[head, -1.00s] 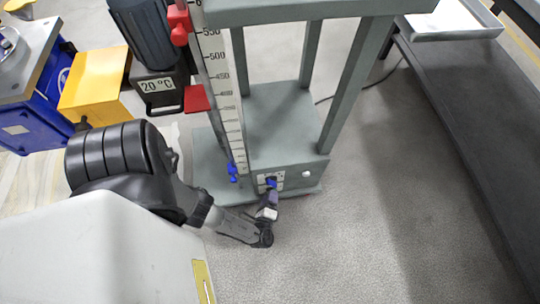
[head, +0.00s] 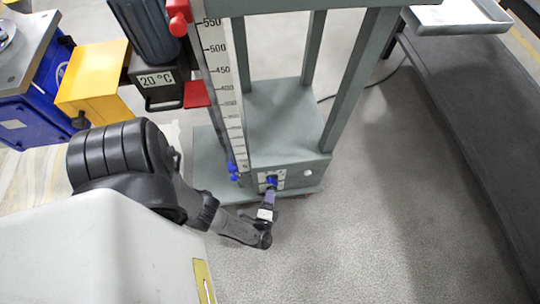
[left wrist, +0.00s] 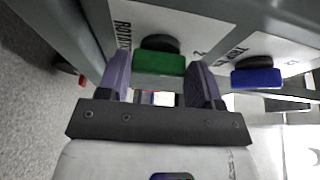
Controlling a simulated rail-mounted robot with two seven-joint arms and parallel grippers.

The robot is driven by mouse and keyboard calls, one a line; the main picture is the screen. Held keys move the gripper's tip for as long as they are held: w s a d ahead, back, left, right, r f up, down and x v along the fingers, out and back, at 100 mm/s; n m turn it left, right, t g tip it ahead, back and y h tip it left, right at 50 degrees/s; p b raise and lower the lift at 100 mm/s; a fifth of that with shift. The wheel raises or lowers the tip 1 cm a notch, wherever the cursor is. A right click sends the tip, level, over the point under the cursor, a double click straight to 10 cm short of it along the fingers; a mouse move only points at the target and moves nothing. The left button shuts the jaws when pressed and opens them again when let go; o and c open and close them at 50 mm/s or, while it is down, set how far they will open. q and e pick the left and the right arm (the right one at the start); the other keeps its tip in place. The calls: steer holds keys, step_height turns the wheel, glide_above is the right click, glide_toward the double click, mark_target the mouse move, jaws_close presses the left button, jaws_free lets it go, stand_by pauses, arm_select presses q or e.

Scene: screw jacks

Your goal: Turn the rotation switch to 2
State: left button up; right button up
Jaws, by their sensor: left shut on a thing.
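The small switch panel (head: 291,176) is low on the front of the grey machine base. In the left wrist view a green switch (left wrist: 159,68) sits on a white label with partly readable lettering that looks like "ROTATION". A blue switch (left wrist: 256,78) sits to its right on another label; a blue switch also shows in the head view (head: 271,181). My left gripper (head: 269,192) is at the panel, with one finger on each side of the green switch, shut on it. My right gripper is not in view.
The grey press frame (head: 284,118) with a vertical ruler (head: 226,88) rises above the panel. A motor with a 20 °C display (head: 158,80), a yellow box (head: 92,75) and a blue cart (head: 35,105) stand left. A dark bench (head: 455,110) stands right. Floor in front is clear.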

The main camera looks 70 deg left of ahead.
arm_select(q)
steer(key=o, duration=0.9)
steer(key=shift+v, duration=6.95)
